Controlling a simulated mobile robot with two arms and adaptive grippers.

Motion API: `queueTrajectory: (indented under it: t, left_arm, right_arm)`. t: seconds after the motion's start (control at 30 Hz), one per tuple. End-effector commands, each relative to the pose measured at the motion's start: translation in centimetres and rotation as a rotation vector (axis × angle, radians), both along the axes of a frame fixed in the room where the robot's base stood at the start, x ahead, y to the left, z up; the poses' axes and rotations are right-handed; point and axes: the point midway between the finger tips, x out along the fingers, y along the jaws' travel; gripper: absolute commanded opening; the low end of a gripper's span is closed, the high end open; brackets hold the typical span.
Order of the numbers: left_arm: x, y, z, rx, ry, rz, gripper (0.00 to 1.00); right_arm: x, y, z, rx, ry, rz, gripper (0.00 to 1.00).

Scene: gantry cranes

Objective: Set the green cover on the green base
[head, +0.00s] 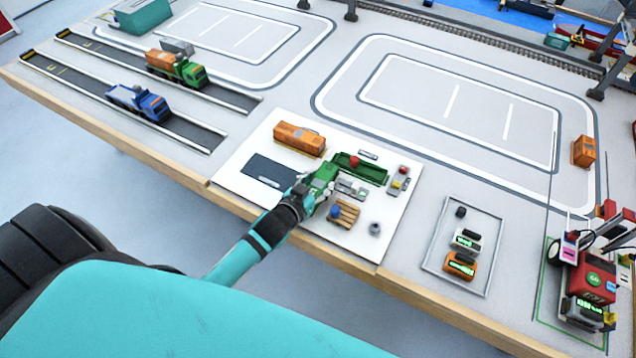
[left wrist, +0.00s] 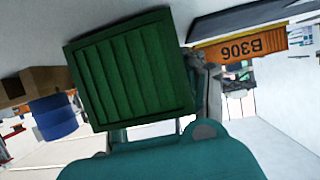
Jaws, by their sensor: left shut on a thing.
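The green base (head: 372,174) is an open-topped green box on the white board. A red item (head: 354,161) shows at its left end. My left gripper (head: 312,187) is shut on the green cover (head: 324,173). The cover is tilted and lies just left of the base, close to its left end. I cannot tell from the head view whether they touch. In the left wrist view the cover's ribbed green face (left wrist: 130,75) fills the middle and hides what is behind it. My right gripper does not show.
On the white board (head: 240,157) are an orange container (head: 299,138), a dark rectangle (head: 268,170), a wooden pallet with a blue drum (head: 335,212) and a small grey part (head: 375,229). A tray (head: 440,258) with small items lies right. Toy trucks stand on lanes at left.

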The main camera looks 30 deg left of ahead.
Motion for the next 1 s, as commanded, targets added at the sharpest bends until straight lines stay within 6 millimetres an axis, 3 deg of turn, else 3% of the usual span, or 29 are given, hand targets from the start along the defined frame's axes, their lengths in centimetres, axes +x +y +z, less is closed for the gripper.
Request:
queueTrajectory:
  t: [0.23,0.27,0.43,0.77,1.0]
  left_arm:
    - [0.0,0.0,-0.3,0.0,0.0,0.0,0.05]
    - [0.0,0.0,-0.3,0.0,0.001,0.0,0.44]
    - [0.0,0.0,-0.2,0.0,0.0,0.0,0.66]
    - [0.0,0.0,0.3,0.0,-0.001,0.0,0.66]
    - [-3.8,0.2,1.4,-0.002,0.003,0.001,0.66]
  right_arm:
    - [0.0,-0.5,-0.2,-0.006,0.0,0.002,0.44]
    - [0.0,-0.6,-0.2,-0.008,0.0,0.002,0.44]
    - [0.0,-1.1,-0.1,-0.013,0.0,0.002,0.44]
    - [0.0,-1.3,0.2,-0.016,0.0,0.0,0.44]
    - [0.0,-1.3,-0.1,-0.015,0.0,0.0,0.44]
